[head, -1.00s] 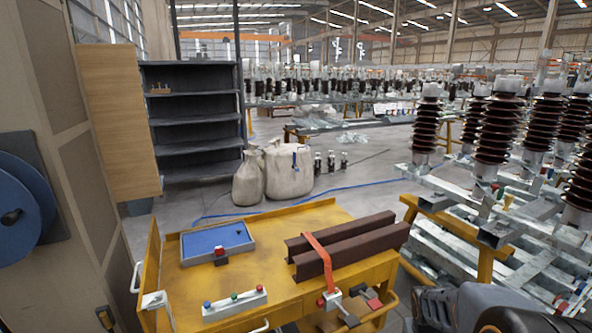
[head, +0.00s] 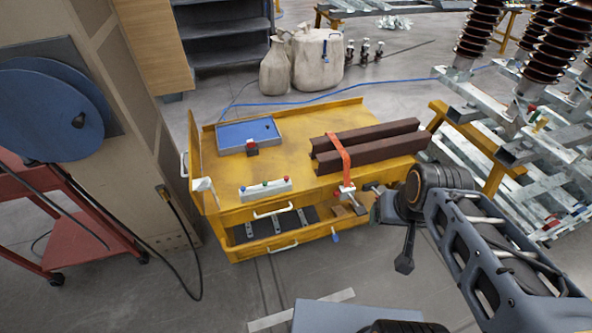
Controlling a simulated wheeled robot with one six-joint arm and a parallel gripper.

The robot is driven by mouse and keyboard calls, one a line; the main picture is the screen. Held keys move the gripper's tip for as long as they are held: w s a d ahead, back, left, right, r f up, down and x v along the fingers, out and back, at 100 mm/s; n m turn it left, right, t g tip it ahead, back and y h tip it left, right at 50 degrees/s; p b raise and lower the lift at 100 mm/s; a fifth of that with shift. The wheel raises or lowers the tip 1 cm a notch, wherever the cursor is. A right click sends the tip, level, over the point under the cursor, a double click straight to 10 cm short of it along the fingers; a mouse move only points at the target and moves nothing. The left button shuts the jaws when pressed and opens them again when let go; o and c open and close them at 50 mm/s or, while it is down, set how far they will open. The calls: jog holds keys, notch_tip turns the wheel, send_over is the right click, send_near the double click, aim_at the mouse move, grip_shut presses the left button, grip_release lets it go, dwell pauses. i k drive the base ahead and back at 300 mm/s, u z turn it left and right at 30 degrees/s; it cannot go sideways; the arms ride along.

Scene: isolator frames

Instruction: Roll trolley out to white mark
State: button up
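The yellow trolley (head: 290,215) stands in the middle of the head view, long side towards me. Two brown steel beams (head: 370,143) lie on its top under an orange strap (head: 341,153). A blue-lined tray (head: 247,135) and a button box (head: 265,190) also sit on top. A white mark (head: 268,321), a strip on the floor, lies in front of the trolley, partly hidden by my base.
A red cart (head: 75,215) and a hanging black cable (head: 185,245) are at the left. Insulators on metal frames (head: 525,150) stand close on the right. Sacks (head: 316,60) and a blue hose (head: 300,100) lie behind the trolley. Floor in front is clear.

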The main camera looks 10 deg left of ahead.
aim_at(228, 169)
jog(key=k, duration=0.5)
jog(key=u, duration=2.2)
jog(key=i, duration=1.5)
jog(key=z, duration=2.2)
